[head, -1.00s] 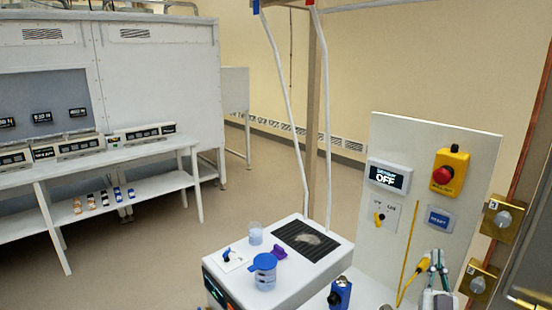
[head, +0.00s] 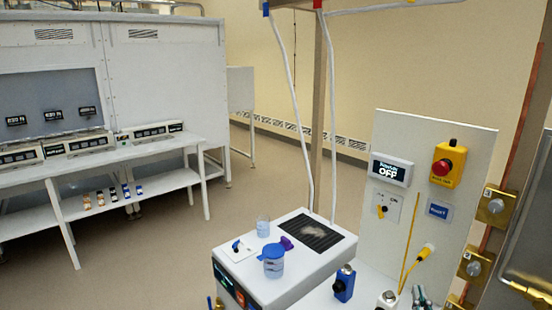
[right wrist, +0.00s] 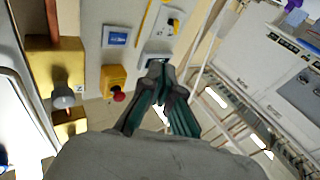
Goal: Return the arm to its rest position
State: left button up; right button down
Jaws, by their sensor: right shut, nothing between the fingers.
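My right gripper (head: 420,294) shows only in part at the bottom edge of the head view, in front of the upright white panel (head: 440,145) and below its yellow plug (head: 427,251). In the right wrist view the gripper (right wrist: 160,68) has its dark green fingers together, with nothing held. The tips overlap the panel's display in that picture, but I cannot tell the distance. Most of the right arm is hidden. My left gripper is not in view.
The panel carries a red stop button (head: 443,167) and a display (head: 391,170) reading OFF. Brass valve plates (head: 496,206) stand at right. A blue bottle (head: 344,284) stands nearby. Open floor (head: 180,245) lies left.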

jog(key=s+a+f+n+g+y, duration=0.25)
jog(key=s+a+f+g, duration=0.5)
jog(key=s+f, duration=0.45)
jog(key=s+a+f+g+y, duration=0.1)
jog(key=s+a+g, duration=0.15)
jog(key=s, duration=0.45)
jog(key=s+a+f+g, duration=0.1)
jog(key=s+f+g, duration=0.15)
jog(key=s, duration=0.35)
jog(key=s+a+g+y, duration=0.1)
jog(key=s+a+g, duration=0.15)
jog(key=s, duration=0.45)
notch_tip(320, 180, down, 29)
jog(key=s+d+g+b, duration=0.1)
jog(key=s+g+b, duration=0.1)
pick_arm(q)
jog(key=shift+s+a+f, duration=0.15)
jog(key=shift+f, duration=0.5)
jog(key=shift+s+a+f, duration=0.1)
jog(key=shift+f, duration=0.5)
pick_arm(e)
jog(key=s+d+f+n+g, duration=0.1)
jog(key=s+d+f, duration=0.2)
jog(key=s+f, duration=1.2)
jog(key=shift+s+f+h, duration=0.15)
jog(key=shift+s+h, duration=0.05)
jog(key=shift+h, duration=0.15)
